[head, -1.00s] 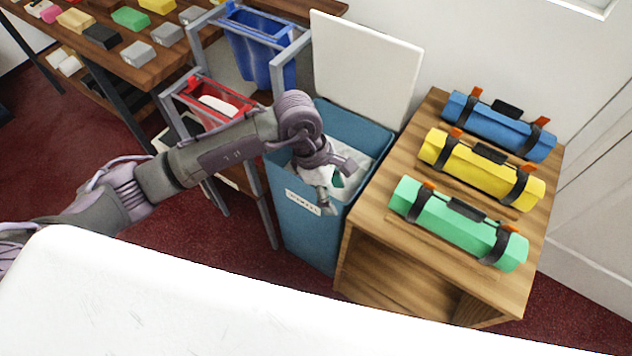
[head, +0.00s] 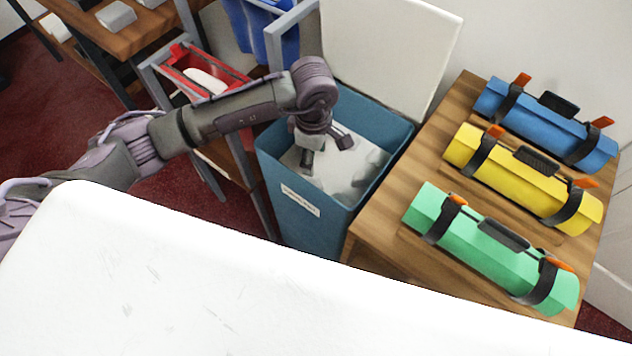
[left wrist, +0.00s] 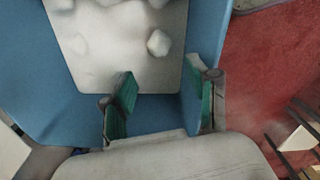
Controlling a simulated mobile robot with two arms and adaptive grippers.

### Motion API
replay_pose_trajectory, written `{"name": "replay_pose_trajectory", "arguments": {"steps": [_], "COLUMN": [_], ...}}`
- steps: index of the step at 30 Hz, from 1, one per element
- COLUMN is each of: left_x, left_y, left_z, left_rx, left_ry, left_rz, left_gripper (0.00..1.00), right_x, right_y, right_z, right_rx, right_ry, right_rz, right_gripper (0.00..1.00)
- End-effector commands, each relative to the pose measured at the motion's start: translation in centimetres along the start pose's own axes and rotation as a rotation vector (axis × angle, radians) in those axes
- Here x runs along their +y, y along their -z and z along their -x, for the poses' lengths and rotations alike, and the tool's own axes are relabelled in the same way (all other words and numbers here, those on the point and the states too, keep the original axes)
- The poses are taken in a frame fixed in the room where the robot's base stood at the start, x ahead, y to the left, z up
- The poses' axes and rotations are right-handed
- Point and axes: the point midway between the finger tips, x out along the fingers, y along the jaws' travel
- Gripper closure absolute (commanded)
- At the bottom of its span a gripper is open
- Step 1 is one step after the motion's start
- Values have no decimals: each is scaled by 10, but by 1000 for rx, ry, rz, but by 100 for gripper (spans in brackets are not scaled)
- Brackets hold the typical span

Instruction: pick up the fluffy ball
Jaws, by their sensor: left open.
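Several pale, fluffy-looking lumps lie inside the blue bin (head: 290,205). One rounded lump (left wrist: 158,42) stands out in the left wrist view, on a whitish bed (left wrist: 120,60) within the bin. I cannot tell which lump is the fluffy ball. My left gripper (head: 326,150) points down into the bin's opening. In the left wrist view its green-padded fingers (left wrist: 163,100) are apart with nothing between them, and the lumps lie beyond them. The fingers hide part of the bin's contents. My right gripper is not in view.
The bin's white lid (head: 388,50) stands up behind it. A wooden cabinet (head: 385,235) on the right carries blue (head: 545,120), yellow (head: 520,178) and green (head: 485,245) rolls. A rack with a red holder (head: 185,65) stands left of the bin.

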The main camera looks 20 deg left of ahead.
Motion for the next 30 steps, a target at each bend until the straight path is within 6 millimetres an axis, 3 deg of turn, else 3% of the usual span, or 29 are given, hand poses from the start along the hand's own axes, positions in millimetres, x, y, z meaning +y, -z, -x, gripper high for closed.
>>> {"name": "replay_pose_trajectory", "arguments": {"steps": [9, 17, 25, 30], "left_x": [-2, -1, 2, 2], "left_y": [0, -1, -1, -1], "left_z": [-61, -81, -120, -130], "left_rx": [0, -1, -1, -1], "left_ry": [6, 4, 5, 2], "left_rz": [1, 0, 1, 0], "left_gripper": [41, 41, 41, 41], "right_x": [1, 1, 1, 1], "right_y": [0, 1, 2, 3], "right_z": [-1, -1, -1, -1], "right_rx": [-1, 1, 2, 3], "right_ry": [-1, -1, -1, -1], "right_rz": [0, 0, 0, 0], "right_gripper": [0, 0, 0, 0]}}
